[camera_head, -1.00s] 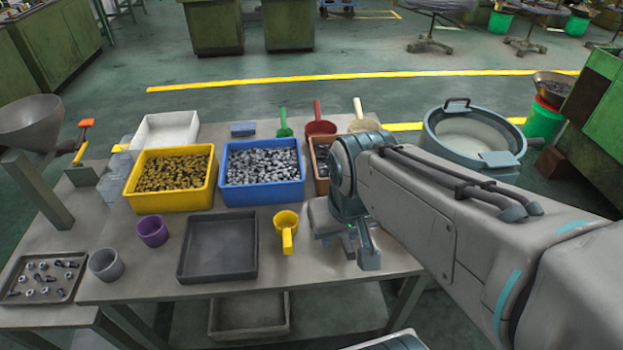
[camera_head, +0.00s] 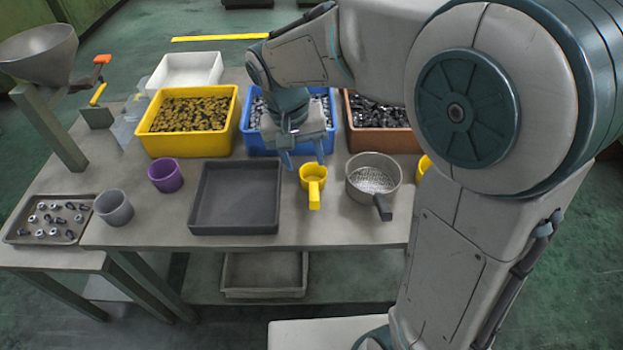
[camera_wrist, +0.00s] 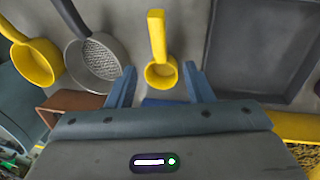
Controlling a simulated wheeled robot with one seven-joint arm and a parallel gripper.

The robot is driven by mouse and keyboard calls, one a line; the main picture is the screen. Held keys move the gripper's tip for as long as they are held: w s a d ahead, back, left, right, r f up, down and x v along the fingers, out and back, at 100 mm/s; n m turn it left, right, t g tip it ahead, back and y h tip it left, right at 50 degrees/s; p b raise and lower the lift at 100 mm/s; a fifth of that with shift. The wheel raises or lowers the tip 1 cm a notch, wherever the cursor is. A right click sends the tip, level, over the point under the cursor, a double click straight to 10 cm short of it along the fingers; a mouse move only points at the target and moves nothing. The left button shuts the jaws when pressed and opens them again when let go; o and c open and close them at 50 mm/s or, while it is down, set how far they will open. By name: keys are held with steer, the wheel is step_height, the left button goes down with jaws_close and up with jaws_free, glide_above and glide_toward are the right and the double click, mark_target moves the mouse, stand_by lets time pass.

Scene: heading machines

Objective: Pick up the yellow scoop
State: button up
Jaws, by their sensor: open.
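A small yellow scoop (camera_head: 313,173) lies on the table, right of the dark grey tray, its handle toward the table's front edge. In the wrist view the same scoop (camera_wrist: 160,74) appears between my finger tips, its handle pointing up in the picture. My gripper (camera_head: 304,163) is open and empty, just behind and above the scoop's cup; the fingers (camera_wrist: 159,70) show on either side of it. I cannot tell the exact height gap. A second, larger yellow scoop (camera_wrist: 37,64) shows in the wrist view; my arm mostly hides it in the head view (camera_head: 424,164).
A metal sieve scoop (camera_head: 372,178) sits close right of the small scoop, and a dark grey tray (camera_head: 235,229) close left. Yellow (camera_head: 187,146), blue (camera_head: 262,143) and brown (camera_head: 385,140) bins of parts stand behind. A purple cup (camera_head: 165,175) is farther left.

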mark_target(310, 190)
steer(key=f, duration=0.5)
steer(key=d+f+b, duration=0.1)
steer(key=f, duration=0.2)
steer(key=shift+w, duration=0.1)
steer(key=shift+w+d+f, duration=0.1)
steer(key=shift+d+f, duration=0.15)
steer(key=shift+f, duration=0.75)
steer(key=shift+s+d+f, duration=0.1)
steer(key=shift+d+f, duration=0.2)
steer(key=shift+f, duration=0.65)
steer(key=shift+w+d+f, duration=0.1)
steer(key=shift+d+f, duration=0.15)
steer(key=shift+f, duration=0.75)
steer(key=shift+c, duration=0.4)
jaws_close()
